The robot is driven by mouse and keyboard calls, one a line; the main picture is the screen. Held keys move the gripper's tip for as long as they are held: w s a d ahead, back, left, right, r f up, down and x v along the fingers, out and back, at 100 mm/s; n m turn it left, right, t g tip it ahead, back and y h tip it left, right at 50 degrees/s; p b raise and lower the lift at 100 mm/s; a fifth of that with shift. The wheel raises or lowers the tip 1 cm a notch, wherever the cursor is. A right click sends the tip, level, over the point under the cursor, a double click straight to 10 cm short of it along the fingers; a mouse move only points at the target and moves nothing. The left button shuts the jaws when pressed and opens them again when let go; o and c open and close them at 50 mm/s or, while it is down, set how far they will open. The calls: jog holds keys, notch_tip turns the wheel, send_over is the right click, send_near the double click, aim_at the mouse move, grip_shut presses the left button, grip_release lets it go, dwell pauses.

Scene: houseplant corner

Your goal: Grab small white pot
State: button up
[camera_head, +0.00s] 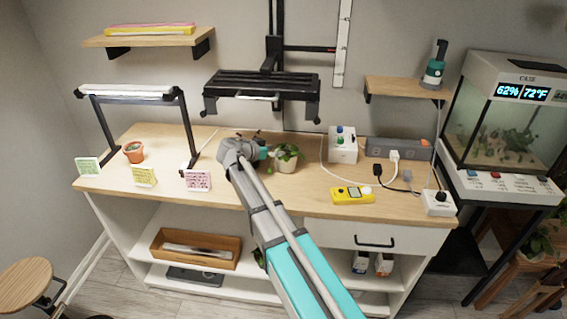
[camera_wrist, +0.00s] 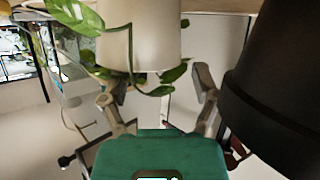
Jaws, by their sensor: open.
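The small white pot (camera_head: 286,165) stands upright on the wooden tabletop, with a green trailing plant in it. In the wrist view the white pot (camera_wrist: 142,48) fills the upper middle, with leaves hanging around it. My gripper (camera_head: 265,153) is just left of the pot in the head view, partly hidden by my arm. In the wrist view my gripper (camera_wrist: 156,88) has its two fingers spread, with nothing held. The pot lies ahead of the fingers, roughly between them; I cannot tell whether they touch it.
A white box (camera_head: 343,146) with bottles stands right of the pot. A terracotta pot (camera_head: 134,153) and a lamp stand (camera_head: 188,130) are at left. A black rack (camera_head: 262,83) hangs above.

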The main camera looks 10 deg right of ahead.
aim_at(288, 151)
jog(key=shift+b+x, duration=0.55)
jog(key=shift+x, duration=1.3)
jog(key=shift+s, duration=0.1)
jog(key=c, duration=1)
grip_shut()
jog(key=shift+s, duration=0.1)
